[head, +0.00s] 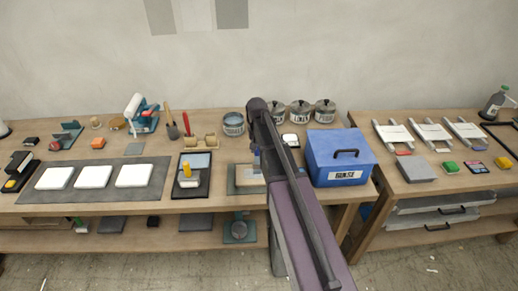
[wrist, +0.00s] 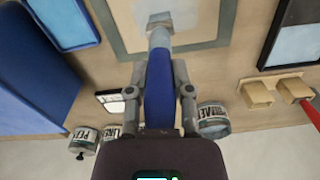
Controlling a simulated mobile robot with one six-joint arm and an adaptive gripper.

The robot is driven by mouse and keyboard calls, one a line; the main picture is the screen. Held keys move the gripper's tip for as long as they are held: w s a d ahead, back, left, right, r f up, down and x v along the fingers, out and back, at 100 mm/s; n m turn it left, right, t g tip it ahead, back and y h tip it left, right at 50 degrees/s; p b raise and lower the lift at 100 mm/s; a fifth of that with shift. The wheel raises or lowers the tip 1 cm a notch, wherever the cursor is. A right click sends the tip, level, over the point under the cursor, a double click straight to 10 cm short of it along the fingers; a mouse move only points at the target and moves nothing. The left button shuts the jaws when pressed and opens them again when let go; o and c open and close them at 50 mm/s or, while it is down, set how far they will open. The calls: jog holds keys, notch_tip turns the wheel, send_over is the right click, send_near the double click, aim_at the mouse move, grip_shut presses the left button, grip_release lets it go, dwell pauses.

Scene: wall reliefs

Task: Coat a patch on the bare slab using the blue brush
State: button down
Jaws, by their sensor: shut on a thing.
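My gripper (wrist: 160,78) is shut on the blue brush (wrist: 159,95), with a finger on each side of its blue handle. The brush's pale metal collar and head (wrist: 159,36) point away from me over the beige slab (wrist: 195,12). The slab has a grey-green border. In the head view my gripper (head: 256,162) is over the slab (head: 250,177), and my arm hides much of the brush and the slab's right side.
A blue box (head: 340,158) stands close right of my arm. A black-rimmed tray (head: 194,187) with a yellow-handled tool lies left. Behind are lidded pots (head: 300,113), a tin (head: 233,124), wooden rests (head: 210,140) and a red-handled brush (head: 187,124).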

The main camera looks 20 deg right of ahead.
jog(key=shift+w+a, duration=0.15)
jog(key=shift+a, duration=0.55)
jog(key=shift+w+a, duration=0.15)
jog(key=shift+a, duration=0.6)
jog(key=shift+w+a, duration=0.25)
jog(key=shift+a, duration=0.6)
jog(key=shift+w+a, duration=0.2)
jog(key=shift+a, duration=0.6)
jog(key=shift+w, duration=0.1)
jog(key=shift+w+d, duration=0.15)
jog(key=shift+w, duration=0.3)
jog(key=shift+d, duration=0.1)
jog(key=shift+s+d+r, duration=0.1)
jog(key=shift+s+d, duration=0.15)
jog(key=shift+d, duration=0.6)
jog(key=shift+s+d, duration=0.2)
jog(key=shift+d, duration=0.6)
